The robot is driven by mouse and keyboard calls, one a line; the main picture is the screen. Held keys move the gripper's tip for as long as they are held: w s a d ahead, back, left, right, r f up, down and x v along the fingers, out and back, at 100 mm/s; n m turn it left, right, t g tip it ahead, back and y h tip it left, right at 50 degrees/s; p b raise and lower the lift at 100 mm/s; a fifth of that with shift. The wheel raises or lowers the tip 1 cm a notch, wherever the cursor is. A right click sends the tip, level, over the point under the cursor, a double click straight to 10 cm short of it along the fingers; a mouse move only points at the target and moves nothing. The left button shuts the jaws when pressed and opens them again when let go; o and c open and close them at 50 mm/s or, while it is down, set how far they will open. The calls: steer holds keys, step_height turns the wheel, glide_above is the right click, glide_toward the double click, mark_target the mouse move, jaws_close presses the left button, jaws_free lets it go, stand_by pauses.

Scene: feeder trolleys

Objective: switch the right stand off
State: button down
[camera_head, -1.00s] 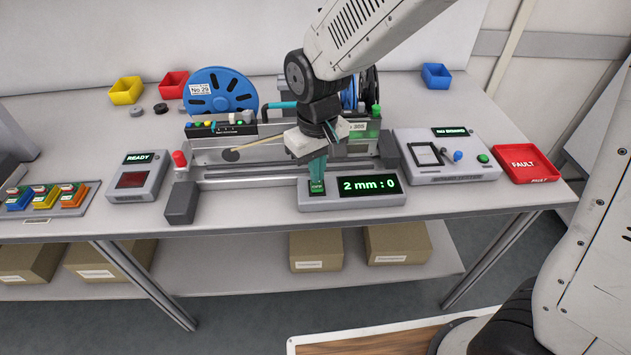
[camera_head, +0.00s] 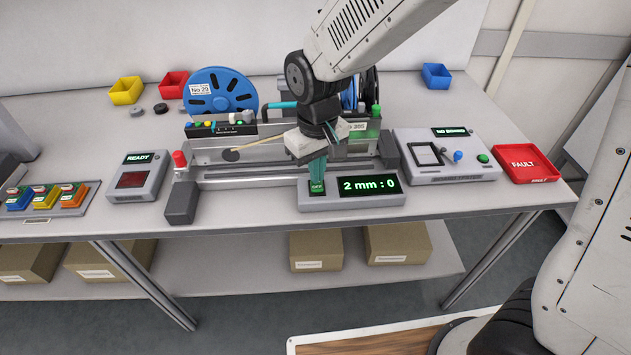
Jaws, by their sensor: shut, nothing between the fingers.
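The right stand (camera_head: 350,201) is a grey box at the front edge of the table with a lit display (camera_head: 370,185) reading "2 mm : 0".
A grey rail fixture (camera_head: 240,181) with a feeder and a blue reel (camera_head: 218,92) stands behind. A "READY" box (camera_head: 138,178) is to the left. A grey panel (camera_head: 450,165) and a red "FAULT" tray (camera_head: 525,163) are to the right.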

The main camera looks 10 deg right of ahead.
mark_target(318, 187)
steer(key=shift+f, duration=1.05)
stand_by(0.4)
steer(key=shift+r, duration=3.5)
steer(key=s+d+r+m, duration=0.2)
steer(key=s+d+r, duration=0.3)
steer(key=s+d, duration=0.4)
steer(key=s+d+r+m+t, duration=0.1)
steer(key=s+d+r+m, duration=0.2)
steer(key=s+d, duration=0.7)
steer(key=shift+s+d+r+m, duration=0.3)
steer(key=shift+d+r, duration=0.55)
steer(key=shift+r, duration=0.35)
